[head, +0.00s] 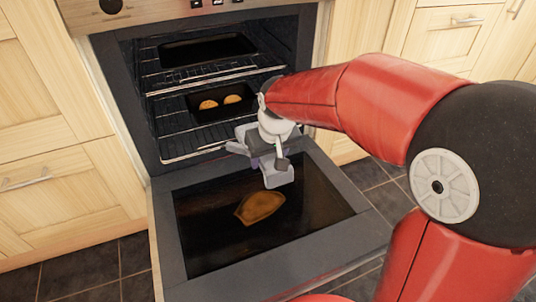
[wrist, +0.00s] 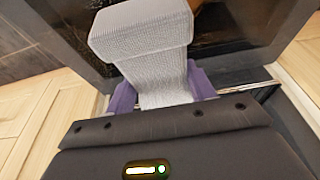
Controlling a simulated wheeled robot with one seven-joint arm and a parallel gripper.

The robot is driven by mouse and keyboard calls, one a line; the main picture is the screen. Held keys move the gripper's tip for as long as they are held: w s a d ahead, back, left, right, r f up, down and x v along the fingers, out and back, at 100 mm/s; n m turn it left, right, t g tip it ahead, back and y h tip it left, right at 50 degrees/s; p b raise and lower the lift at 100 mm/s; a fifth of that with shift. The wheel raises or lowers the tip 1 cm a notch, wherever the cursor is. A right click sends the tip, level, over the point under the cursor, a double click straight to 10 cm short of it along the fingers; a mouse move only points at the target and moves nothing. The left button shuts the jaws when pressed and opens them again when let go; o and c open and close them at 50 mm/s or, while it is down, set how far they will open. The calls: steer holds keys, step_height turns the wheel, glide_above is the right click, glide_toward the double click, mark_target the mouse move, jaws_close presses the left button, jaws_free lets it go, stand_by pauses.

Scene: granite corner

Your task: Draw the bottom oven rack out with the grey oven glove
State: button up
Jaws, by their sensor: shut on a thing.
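My gripper (head: 262,158) is over the inner side of the lowered oven door, just in front of the oven opening. It is shut on the grey oven glove (head: 279,177), a knitted grey piece that also shows between my purple fingers in the wrist view (wrist: 142,38). The bottom oven rack (head: 182,142) is a wire shelf low inside the oven, left of and behind my gripper. My gripper and arm hide the rack's right end. I cannot tell whether the glove touches the rack.
A dark tin (head: 238,112) with two golden buns stands in the oven above the rack's wires. An upper rack (head: 190,75) holds a dark tray (head: 208,50). The oven door (head: 340,240) lies open, with a brown pointed shape (head: 260,206) on its glass. Wooden cupboards flank the oven.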

mark_target(279, 174)
steer(key=shift+s+d, duration=0.45)
steer(key=shift+s, duration=0.45)
steer(key=shift+s+d, duration=0.4)
steer(key=shift+s, duration=0.5)
steer(key=shift+s+d, duration=0.45)
steer(key=shift+s, duration=0.45)
steer(key=shift+s+d, duration=0.45)
steer(key=shift+s, duration=0.45)
steer(key=shift+s+d, duration=0.4)
steer(key=shift+s, duration=0.5)
steer(key=shift+s+d, duration=0.45)
steer(key=shift+s, duration=0.45)
steer(key=shift+s+d, duration=0.4)
steer(key=shift+s, duration=0.45)
steer(key=shift+s+d, duration=0.4)
steer(key=shift+s, duration=0.4)
steer(key=r+p, duration=0.3)
steer(key=shift+w+a+r, duration=0.15)
steer(key=shift+w+r, duration=0.15)
